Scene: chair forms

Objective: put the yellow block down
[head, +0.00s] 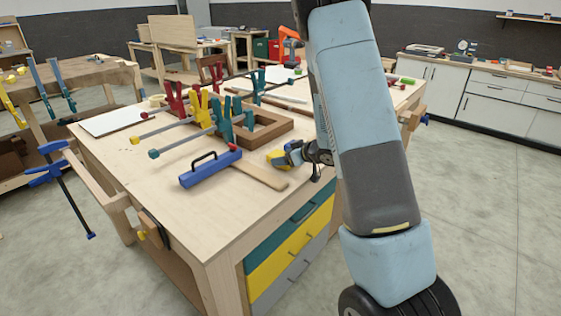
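My gripper (291,156) is low over the right part of the wooden workbench (225,205), at the end of my arm coming in from the right. The yellow block (275,157) is at its fingertips, and the gripper looks shut on it. The block is small in this view and partly covered by the blue and dark gripper parts. I cannot tell whether its underside touches the bench top or is just above it.
A blue tool with a black handle (211,169) and a flat wooden strip (258,176) lie in front of the gripper. A wooden frame (262,132) and several coloured clamps (200,106) are behind. The bench's front left top is clear.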

